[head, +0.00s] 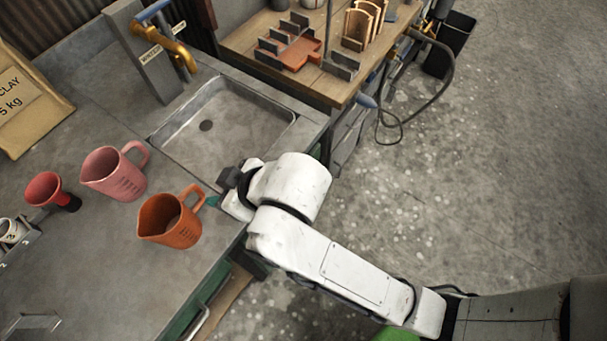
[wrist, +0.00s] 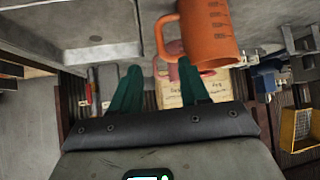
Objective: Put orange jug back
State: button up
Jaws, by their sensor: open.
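The orange jug (head: 168,222) stands upright on the grey counter beside the sink, its handle turned towards my gripper. My gripper (head: 213,200) is at the counter's edge, just right of the handle and mostly hidden by my white wrist. In the wrist view, the two green fingers of my gripper (wrist: 158,68) are apart with nothing held. The orange jug (wrist: 208,32) fills the upper middle there, with its handle (wrist: 163,36) ahead of the gap between the fingertips. I cannot tell whether a finger touches the handle.
A pink jug (head: 113,173) stands behind the orange one, with a red funnel-like vessel (head: 46,188) to its left. The sink (head: 225,125) lies behind my gripper. A clay bag (head: 25,105) stands at back left. The counter in front of the orange jug is clear.

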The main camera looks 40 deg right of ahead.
jog(key=s+d+f+m+g+h, duration=0.2)
jog(key=s+d+f, duration=0.4)
jog(key=s+d, duration=0.4)
jog(key=s+d+f+m+g+h, duration=0.2)
jog(key=s+d+f+m+g, duration=0.2)
jog(key=s+d, duration=0.7)
jog(key=shift+s+d+f+g+h, duration=0.15)
jog(key=shift+d+f+g+h, duration=0.2)
jog(key=shift+f+g, duration=0.45)
jog(key=shift+f, duration=0.15)
